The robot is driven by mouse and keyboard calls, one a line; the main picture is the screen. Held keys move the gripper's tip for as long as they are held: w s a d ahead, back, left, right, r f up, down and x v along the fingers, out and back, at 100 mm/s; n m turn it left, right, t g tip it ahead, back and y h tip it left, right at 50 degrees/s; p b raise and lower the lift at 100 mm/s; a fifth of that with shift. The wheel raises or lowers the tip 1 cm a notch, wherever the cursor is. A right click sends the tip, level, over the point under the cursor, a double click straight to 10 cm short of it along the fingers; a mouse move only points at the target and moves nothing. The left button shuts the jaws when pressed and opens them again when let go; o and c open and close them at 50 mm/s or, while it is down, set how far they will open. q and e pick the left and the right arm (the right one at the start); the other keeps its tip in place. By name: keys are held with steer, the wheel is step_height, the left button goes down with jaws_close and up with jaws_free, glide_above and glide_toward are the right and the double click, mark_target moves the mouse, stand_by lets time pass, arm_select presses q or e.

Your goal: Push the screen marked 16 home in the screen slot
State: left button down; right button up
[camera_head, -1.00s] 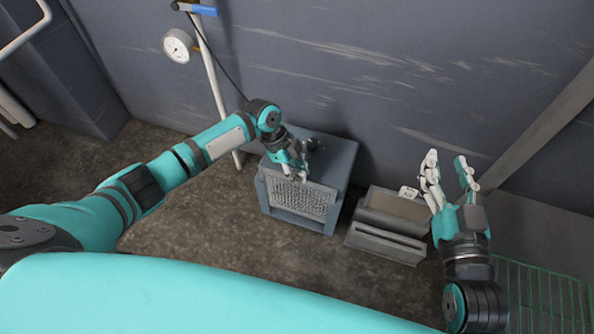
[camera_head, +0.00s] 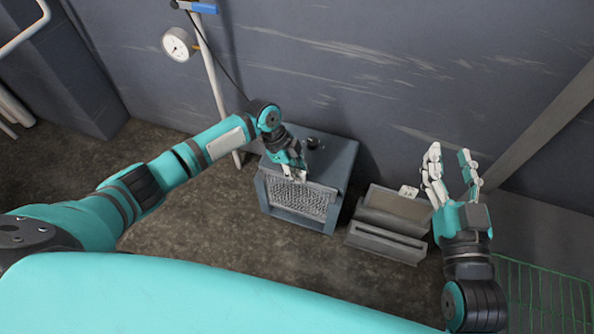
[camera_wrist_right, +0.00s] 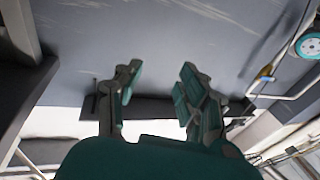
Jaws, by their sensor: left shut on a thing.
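The screen (camera_head: 300,200) is a grey mesh panel at the front of a blue-grey box-shaped unit (camera_head: 338,160). No number can be read on it at this size. My left gripper (camera_head: 293,178) is at the screen's top edge, shut on it. The slot itself is mostly hidden behind the screen and the gripper. My right gripper (camera_head: 453,170) is raised to the right of the unit, its fingers apart with nothing between them. Its open fingers also show in the right wrist view (camera_wrist_right: 155,95).
A grey slotted rack (camera_head: 385,243) stands right of the unit, with a small white item (camera_head: 408,191) behind it. A green wire basket (camera_head: 540,295) is at the lower right. Floor left of the unit is clear.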

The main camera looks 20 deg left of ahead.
arm_select(q)
steer(key=shift+f+b, duration=0.35)
steer(key=shift+f, duration=0.15)
arm_select(e)
steer(key=shift+s+a+r+t, duration=0.15)
steer(key=shift+r+t, duration=0.75)
steer(key=shift+r, duration=0.45)
arm_select(q)
steer(key=shift+f+b, duration=0.35)
steer(key=shift+f, duration=0.15)
arm_select(e)
steer(key=shift+s+a+r+t+y, duration=0.1)
steer(key=shift+s+r+t+y, duration=0.2)
steer(key=shift+r, duration=0.4)
steer(key=shift+s+r+t+y, duration=0.1)
steer(key=shift+r+t+y, duration=0.2)
steer(key=shift+r+t, duration=0.3)
stand_by(0.4)
arm_select(q)
steer(key=shift+f+b, duration=0.35)
steer(key=shift+f, duration=0.15)
arm_select(e)
steer(key=shift+s+r+t+y, duration=0.15)
steer(key=shift+s+r+t, duration=0.25)
steer(key=shift+r, duration=0.3)
steer(key=shift+s+r+t+y, duration=0.15)
steer(key=shift+s+r+t, duration=0.15)
steer(key=shift+r+t, duration=0.3)
